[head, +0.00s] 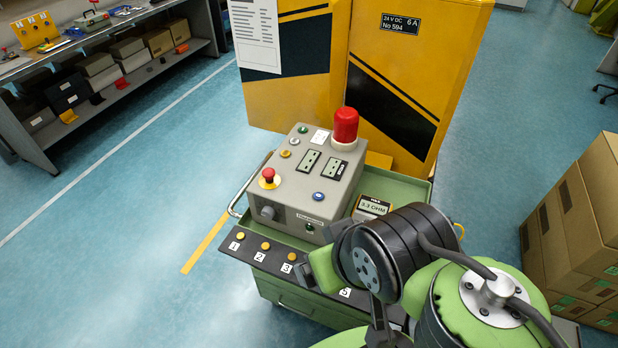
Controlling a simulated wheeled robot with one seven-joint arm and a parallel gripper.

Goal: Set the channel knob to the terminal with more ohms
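A grey control box (290,185) stands on the green cart. A dark round knob (267,212) sits on its front face, at the left; its pointer and markings are too small to read. The meter (375,206) to the right of the box reads 3.3 OHM. Terminals with yellow tops line the dark front strip: terminal 1 (240,236), terminal 2 (265,246) and terminal 3 (291,257). A label 5 (346,292) shows farther right; the part between is covered by my arm. My arm is at the lower right, over the cart; my gripper's fingers cannot be made out clearly.
The box carries a red emergency button (269,174), a red beacon (345,126) and small buttons. A yellow cabinet (395,90) stands behind. Cardboard boxes (575,220) are stacked at the right, shelves (110,70) at upper left. The floor left of the cart is clear.

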